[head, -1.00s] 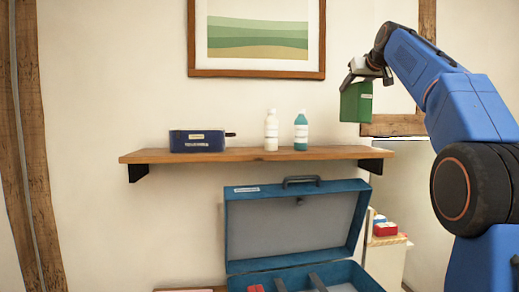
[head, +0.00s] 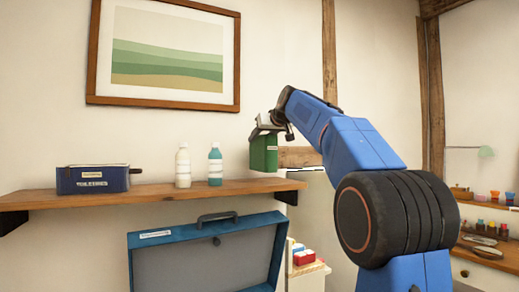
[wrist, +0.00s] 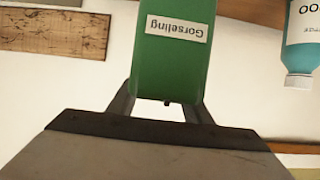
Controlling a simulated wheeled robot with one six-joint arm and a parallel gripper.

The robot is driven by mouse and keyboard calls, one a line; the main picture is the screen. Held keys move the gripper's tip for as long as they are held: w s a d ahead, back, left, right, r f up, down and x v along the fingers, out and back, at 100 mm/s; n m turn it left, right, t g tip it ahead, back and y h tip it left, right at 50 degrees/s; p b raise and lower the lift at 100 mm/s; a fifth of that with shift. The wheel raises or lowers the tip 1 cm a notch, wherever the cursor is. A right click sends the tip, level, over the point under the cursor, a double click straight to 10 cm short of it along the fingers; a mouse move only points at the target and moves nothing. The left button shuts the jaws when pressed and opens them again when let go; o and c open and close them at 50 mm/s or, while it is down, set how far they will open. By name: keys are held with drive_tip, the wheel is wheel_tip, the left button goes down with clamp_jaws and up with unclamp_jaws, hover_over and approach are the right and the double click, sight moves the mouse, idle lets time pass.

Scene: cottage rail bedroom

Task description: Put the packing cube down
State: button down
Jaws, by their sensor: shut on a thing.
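The packing cube (head: 264,153) is green with a small white label. My gripper (head: 265,130) is shut on it and holds it in the air near the right end of the wall shelf (head: 240,188). In the wrist view the green packing cube (wrist: 173,60) sits between the two fingers of my gripper (wrist: 165,105), and its label reads "Gorseling", upside down. Whether the cube is over the shelf or in front of it is hard to tell.
A blue toiletries bag (head: 92,180), a white bottle (head: 182,167) and a teal bottle (head: 215,165) stand on the shelf. An open blue suitcase (head: 205,260) is below. A side cabinet (head: 312,270) holds small red and white things. The shelf's right end looks bare.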

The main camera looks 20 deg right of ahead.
sight(273, 135)
drive_tip(key=shift+f, duration=2.05)
drive_tip(key=c, duration=0.9)
unclamp_jaws()
drive_tip(key=shift+s+r, duration=0.1)
drive_tip(key=shift+r, duration=0.1)
drive_tip(key=v, duration=1.1)
drive_tip(key=shift+s+r, duration=0.15)
drive_tip(key=shift+s, duration=0.3)
